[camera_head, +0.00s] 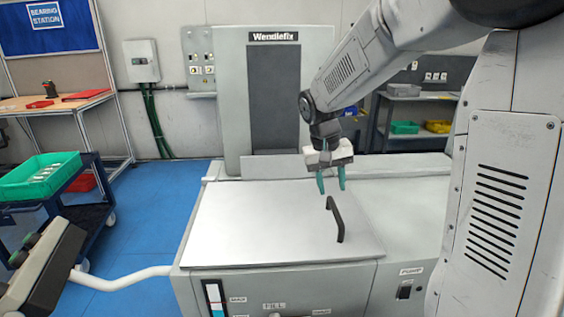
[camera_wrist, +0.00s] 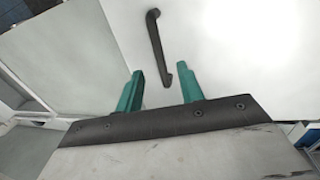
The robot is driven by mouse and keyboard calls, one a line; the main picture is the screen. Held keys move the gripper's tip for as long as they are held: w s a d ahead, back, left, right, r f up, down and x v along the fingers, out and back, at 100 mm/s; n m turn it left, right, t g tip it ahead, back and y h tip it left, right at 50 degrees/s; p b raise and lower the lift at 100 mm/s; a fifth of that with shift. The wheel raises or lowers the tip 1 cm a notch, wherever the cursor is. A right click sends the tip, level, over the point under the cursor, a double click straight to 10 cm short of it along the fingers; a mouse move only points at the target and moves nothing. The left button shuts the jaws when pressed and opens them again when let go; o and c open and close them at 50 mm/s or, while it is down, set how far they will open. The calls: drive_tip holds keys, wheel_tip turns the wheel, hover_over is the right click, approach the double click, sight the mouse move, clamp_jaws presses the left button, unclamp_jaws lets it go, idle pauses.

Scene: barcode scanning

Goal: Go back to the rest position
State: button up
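My gripper (camera_head: 331,184) hangs above the closed metal lid of the machine, with its two teal fingers apart and nothing between them. In the wrist view my gripper (camera_wrist: 162,88) also shows open and empty. The black lid handle (camera_head: 335,219) is on the right part of the lid (camera_head: 265,225), just below and beside the fingertips in the head view. In the wrist view the handle (camera_wrist: 156,48) lies beyond the fingertips, apart from them.
A grey machine (camera_head: 275,95) marked Wendlefix stands behind the lid. A cart with a green tray (camera_head: 42,176) is at left, near a workbench (camera_head: 60,104). A shelf with green and yellow bins (camera_head: 405,127) is at back right. Blue floor (camera_head: 150,220) is clear between cart and machine.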

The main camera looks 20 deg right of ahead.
drive_tip(key=s+a+r+n, duration=0.1)
drive_tip(key=s+a, duration=0.2)
drive_tip(key=s, duration=0.5)
drive_tip(key=s+a+r+n+t+y, duration=0.1)
drive_tip(key=s+a+r, duration=0.1)
drive_tip(key=s, duration=0.6)
drive_tip(key=s+a+r+n+t+y, duration=0.1)
drive_tip(key=s+a+r, duration=0.1)
drive_tip(key=s+a, duration=0.3)
drive_tip(key=shift+s+n, duration=0.4)
drive_tip(key=shift+s, duration=1.25)
drive_tip(key=shift+r, duration=0.1)
